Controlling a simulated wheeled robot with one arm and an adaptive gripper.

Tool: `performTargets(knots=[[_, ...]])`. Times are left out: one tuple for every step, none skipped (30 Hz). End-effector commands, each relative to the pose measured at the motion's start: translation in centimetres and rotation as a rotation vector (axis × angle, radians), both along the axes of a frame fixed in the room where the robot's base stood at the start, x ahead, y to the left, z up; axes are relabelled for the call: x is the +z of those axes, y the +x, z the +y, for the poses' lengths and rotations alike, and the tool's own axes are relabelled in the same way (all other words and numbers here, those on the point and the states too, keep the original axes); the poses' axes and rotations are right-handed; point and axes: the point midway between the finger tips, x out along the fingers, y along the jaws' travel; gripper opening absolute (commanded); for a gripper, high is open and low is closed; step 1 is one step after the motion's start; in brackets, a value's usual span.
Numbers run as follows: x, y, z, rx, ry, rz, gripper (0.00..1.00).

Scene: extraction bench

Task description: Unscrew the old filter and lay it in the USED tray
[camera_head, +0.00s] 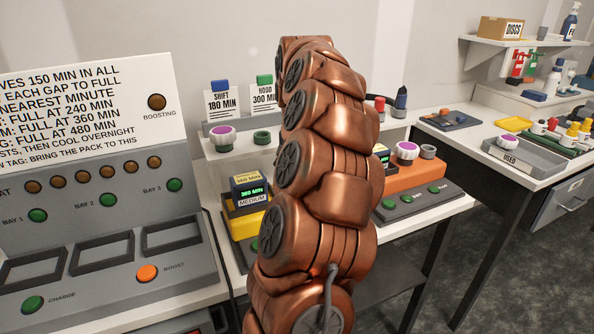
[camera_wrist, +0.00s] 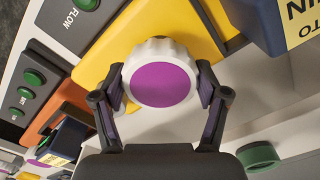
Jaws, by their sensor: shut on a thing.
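In the wrist view, my gripper (camera_wrist: 160,92) is shut on a white ribbed filter (camera_wrist: 158,44) with a purple face (camera_wrist: 160,84), one finger at each side. A yellow housing (camera_wrist: 112,36) lies right behind the filter; I cannot tell whether they are still joined. My arm hides the gripper and this filter in the head view. The USED tray (camera_head: 520,158) stands on the right-hand bench, and another purple-faced filter (camera_head: 508,142) is in it. More purple-faced filters show on the shelf (camera_head: 222,134) and by the orange unit (camera_head: 407,150).
A grey control panel (camera_head: 110,270) with several buttons fills the left. The FLOW panel (camera_wrist: 72,22) is left of the filter in the wrist view. A floor gap separates the middle and right benches.

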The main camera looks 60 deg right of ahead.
Motion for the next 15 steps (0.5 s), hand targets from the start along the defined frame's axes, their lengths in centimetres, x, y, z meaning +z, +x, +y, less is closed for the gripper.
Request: performTargets(knots=[[0.23, -0.20, 0.18, 0.048, 0.008, 0.007, 0.32], [0.22, -0.20, 0.18, 0.081, 0.008, 0.007, 0.32], [0.21, -0.22, 0.18, 0.125, 0.008, 0.007, 0.32], [0.20, -0.23, 0.20, 0.158, 0.009, 0.008, 0.32], [0.20, -0.25, 0.21, 0.191, 0.010, 0.008, 0.32], [0.19, -0.26, 0.25, 0.235, 0.010, 0.009, 0.32], [0.19, -0.27, 0.26, 0.267, 0.011, 0.009, 0.32], [0.20, -0.27, 0.26, 0.300, 0.010, 0.009, 0.32], [0.22, -0.27, 0.24, 0.343, 0.011, 0.008, 0.32], [0.24, -0.27, 0.20, 0.376, 0.010, 0.007, 0.32], [0.25, -0.27, 0.16, 0.408, 0.009, 0.007, 0.32], [0.28, -0.25, 0.12, 0.451, 0.007, 0.006, 0.31], [0.31, -0.23, 0.08, 0.483, 0.006, 0.005, 0.30], [0.32, -0.21, 0.07, 0.516, 0.005, 0.004, 0.30], [0.34, -0.19, 0.06, 0.559, 0.005, 0.003, 0.31]])
